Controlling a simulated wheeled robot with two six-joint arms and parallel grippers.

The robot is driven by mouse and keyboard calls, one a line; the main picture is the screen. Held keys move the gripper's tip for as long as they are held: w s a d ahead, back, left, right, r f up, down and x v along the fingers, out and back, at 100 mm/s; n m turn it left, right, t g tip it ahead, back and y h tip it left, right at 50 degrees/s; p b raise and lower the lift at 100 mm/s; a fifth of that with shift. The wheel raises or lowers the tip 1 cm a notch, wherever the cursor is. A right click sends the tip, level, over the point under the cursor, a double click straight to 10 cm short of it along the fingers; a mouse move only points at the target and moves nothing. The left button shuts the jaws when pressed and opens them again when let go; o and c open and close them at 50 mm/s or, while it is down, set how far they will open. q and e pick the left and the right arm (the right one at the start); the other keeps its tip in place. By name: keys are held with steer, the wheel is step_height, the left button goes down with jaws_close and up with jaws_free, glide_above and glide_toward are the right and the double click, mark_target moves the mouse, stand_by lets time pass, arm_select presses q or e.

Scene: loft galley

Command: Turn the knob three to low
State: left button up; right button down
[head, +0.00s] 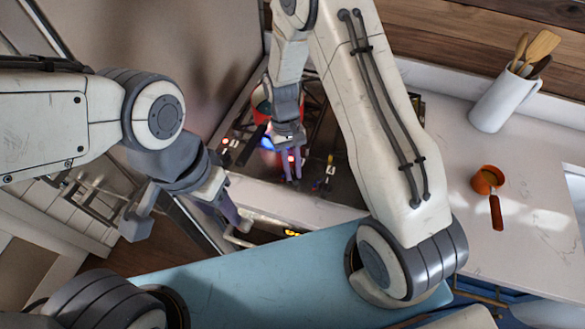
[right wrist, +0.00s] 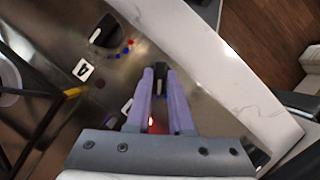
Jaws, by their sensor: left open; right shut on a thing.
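My right gripper (head: 291,178) reaches down to the front strip of the stove. In the right wrist view its purple fingers (right wrist: 160,98) are shut on a dark knob (right wrist: 160,76), which shows between the fingertips with a light mark on it. A number label (right wrist: 127,105) beside the fingers is partly hidden, so I cannot read it. A red light glows between the fingers. Another black knob (right wrist: 104,36) has red and blue dots beside it and a label reading 4 (right wrist: 83,70). My left gripper (head: 188,222) is open and empty, left of the stove front.
A red pot (head: 262,100) stands on the stove behind my right gripper, with a blue and red glow near it. A blue surface (head: 250,270) lies in front.

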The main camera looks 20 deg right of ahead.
stand_by(0.4)
steer(key=c, duration=0.8)
jaws_free()
steer(key=shift+r, duration=0.1)
steer(key=shift+w+r, duration=0.3)
steer(key=shift+r, duration=0.05)
steer(key=b+v, duration=0.2)
steer(key=v, duration=0.7)
steer(key=shift+r+b, duration=0.3)
